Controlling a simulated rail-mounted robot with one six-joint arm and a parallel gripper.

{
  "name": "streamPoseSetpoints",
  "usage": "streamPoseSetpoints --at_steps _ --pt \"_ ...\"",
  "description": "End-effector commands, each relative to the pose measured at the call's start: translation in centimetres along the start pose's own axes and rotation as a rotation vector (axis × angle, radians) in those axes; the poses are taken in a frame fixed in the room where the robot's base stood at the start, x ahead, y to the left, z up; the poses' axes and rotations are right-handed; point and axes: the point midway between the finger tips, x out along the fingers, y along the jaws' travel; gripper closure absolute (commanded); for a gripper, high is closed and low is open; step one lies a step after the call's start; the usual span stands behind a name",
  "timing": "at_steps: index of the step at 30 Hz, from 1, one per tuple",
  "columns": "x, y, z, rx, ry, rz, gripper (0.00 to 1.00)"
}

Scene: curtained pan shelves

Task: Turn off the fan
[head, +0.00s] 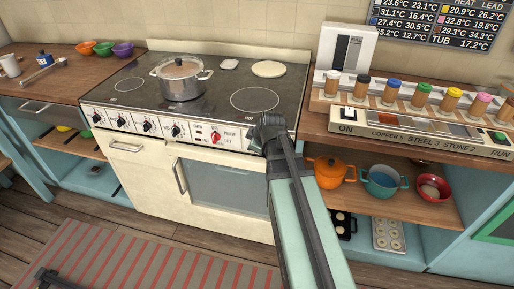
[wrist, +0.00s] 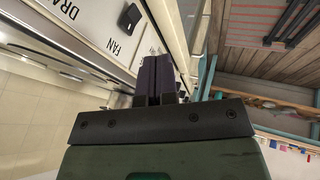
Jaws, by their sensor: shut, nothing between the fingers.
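A black switch (wrist: 129,18) is set in a pale panel by the printed word FAN in the wrist view, with part of another label, DRA, beside it. I cannot tell the switch's on or off position. My gripper (wrist: 154,80) is shut and empty, its dark fingers together close to the panel edge; the switch is beyond the fingertips, to the upper left. In the head view my gripper (head: 268,130) is at the right end of the stove's front panel (head: 180,130) and hides part of it. I cannot make out the fan switch there.
A lidded pot (head: 181,80) stands on the stove top (head: 130,68). To the right are a row of coloured-lid jars (head: 420,96) and a switch box (head: 347,128) marked ON. Pots (head: 331,172) sit on the shelf below. The floor before the stove is open, with a striped rug (head: 150,262).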

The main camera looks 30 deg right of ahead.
Motion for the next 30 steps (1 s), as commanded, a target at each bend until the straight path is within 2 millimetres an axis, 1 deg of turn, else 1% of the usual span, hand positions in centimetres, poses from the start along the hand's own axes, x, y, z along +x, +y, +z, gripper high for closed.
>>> streamPoseSetpoints --at_steps 1,11,13,15,18,28,30 --pt "1.7 -0.2 0.3 0.0 0.0 0.0 1.0" --pt "9.1 -0.3 0.3 -0.001 0.0 0.0 1.0" --pt "9.5 1.1 0.2 0.002 -0.001 0.001 1.0" --pt "10.1 2.0 0.3 0.002 -0.001 0.001 1.0" --pt "10.6 2.8 0.4 0.001 0.0 0.0 1.0" --pt "10.6 3.0 0.5 0.0 0.0 0.001 1.0" --pt "10.8 3.3 1.1 0.004 -0.002 0.014 1.0"
